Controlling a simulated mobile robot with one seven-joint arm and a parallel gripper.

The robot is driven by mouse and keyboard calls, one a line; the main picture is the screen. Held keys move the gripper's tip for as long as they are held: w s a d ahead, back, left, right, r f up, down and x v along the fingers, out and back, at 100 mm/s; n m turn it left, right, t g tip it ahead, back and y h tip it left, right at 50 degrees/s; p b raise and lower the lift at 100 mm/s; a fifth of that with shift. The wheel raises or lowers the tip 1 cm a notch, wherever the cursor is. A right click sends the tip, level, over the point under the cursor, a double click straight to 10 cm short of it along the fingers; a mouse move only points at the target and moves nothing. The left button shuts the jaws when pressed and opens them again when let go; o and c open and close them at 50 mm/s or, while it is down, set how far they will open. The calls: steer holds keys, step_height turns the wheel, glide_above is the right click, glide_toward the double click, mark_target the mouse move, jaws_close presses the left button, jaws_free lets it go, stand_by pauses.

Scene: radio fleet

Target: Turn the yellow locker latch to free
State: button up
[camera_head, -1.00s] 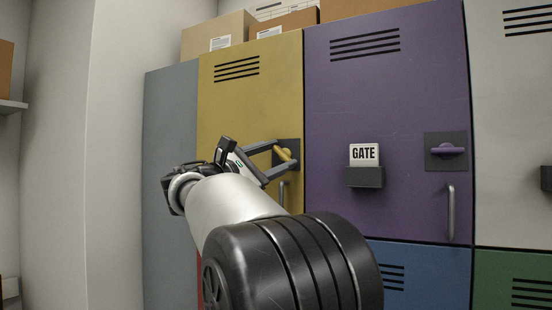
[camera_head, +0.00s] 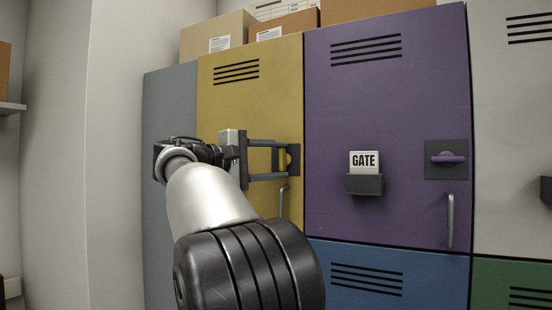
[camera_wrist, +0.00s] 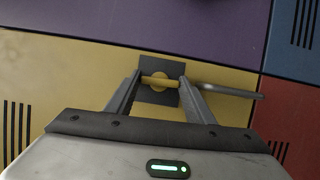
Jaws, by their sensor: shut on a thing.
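The yellow locker (camera_head: 230,104) stands left of the purple one. Its yellow latch (camera_head: 282,160) sits on a dark plate at the door's right edge, and its bar now looks about upright in the head view. My gripper (camera_head: 281,160) reaches in from the left, one finger above and one below the latch, shut on the bar's ends. In the wrist view the yellow latch (camera_wrist: 158,82) lies between my two fingertips (camera_wrist: 160,84). The fingers partly cover the dark plate.
The yellow door's grey handle (camera_head: 283,200) is just below the latch. The purple locker (camera_head: 385,100) has its own purple latch (camera_head: 447,158) and a GATE card (camera_head: 364,161) in a holder. Boxes (camera_head: 283,25) stand on top of the lockers.

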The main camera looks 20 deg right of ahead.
stand_by(0.6)
steer(key=o, duration=1.1)
steer(key=shift+c, duration=0.2)
steer(key=shift+a, duration=0.1)
steer(key=v, duration=1.7)
steer(key=shift+a+r, duration=0.15)
steer(key=shift+r, duration=0.1)
steer(key=shift+s, duration=0.1)
